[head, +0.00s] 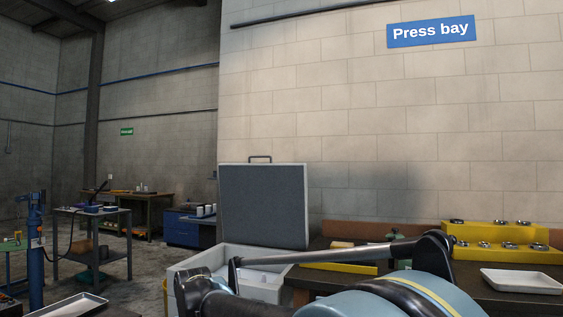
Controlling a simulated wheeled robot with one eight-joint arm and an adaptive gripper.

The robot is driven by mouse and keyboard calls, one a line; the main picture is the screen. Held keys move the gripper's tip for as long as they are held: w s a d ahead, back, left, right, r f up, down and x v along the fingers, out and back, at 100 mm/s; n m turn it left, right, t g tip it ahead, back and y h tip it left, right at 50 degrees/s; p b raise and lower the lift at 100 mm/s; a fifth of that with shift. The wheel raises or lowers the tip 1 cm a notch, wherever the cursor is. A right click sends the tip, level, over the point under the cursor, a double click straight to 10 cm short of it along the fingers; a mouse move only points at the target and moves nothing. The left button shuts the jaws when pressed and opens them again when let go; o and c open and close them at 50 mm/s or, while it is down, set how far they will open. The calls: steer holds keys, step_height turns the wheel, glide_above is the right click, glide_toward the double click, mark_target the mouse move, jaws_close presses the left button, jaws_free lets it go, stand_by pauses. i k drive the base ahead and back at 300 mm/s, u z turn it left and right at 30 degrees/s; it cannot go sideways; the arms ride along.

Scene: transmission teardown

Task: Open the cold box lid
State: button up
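The cold box (205,259) is a white, open-topped box standing on the left of my arm in the head view. Its lid (263,205) stands raised and upright along the back of the box. The dark grey inner panel of the lid faces me, inside a pale rim. A small handle (260,157) shows at the lid's top edge. Pale items lie inside the box, partly hidden. My arm crosses in front of the box and covers its front right part. I cannot make out my gripper's fingers in this view.
To the right, a dark bench holds a yellow stepped rack (490,241) with several metal rings and a white tray (522,281). A blue post (36,250) and a metal table (92,215) stand at the left. Open floor lies between them and the box.

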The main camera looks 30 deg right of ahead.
mark_target(263, 203)
steer(key=z, duration=0.05)
steer(key=i, duration=1)
